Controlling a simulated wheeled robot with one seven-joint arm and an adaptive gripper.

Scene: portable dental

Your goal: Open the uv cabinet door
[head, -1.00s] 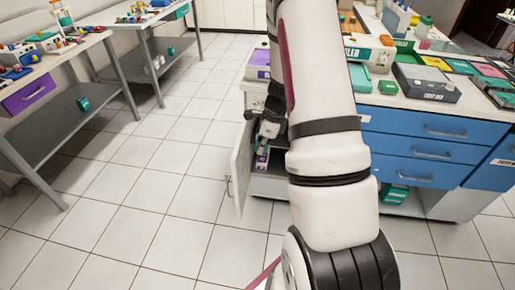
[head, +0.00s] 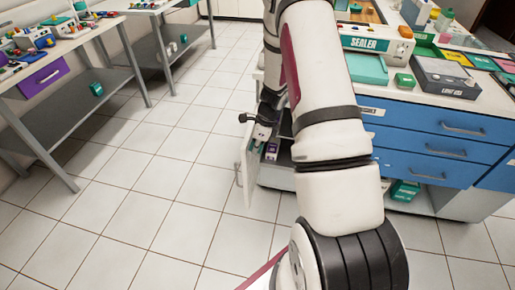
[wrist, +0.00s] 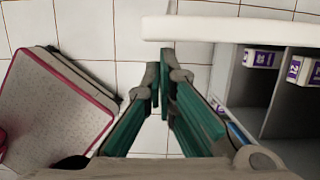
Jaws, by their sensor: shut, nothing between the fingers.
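The white cabinet door (head: 248,178) stands swung out from the left end of the blue-fronted counter, with its bar handle (head: 238,172) on the outer face. My gripper (head: 247,118) is near the top edge of the door, partly hidden by my arm. In the wrist view its green-sided fingers (wrist: 162,92) are together and empty, on the inner side of the door, whose white top edge (wrist: 230,29) runs across the top. The open cabinet (wrist: 290,118) lies at the right. Whether the fingers touch the door I cannot tell.
Purple-and-white boxes (wrist: 262,58) sit inside the cabinet. Blue drawers (head: 440,145) and a counter with a sealer (head: 378,45) are at the right. Grey tables (head: 80,105) stand at the left. The tiled floor (head: 150,190) between is clear.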

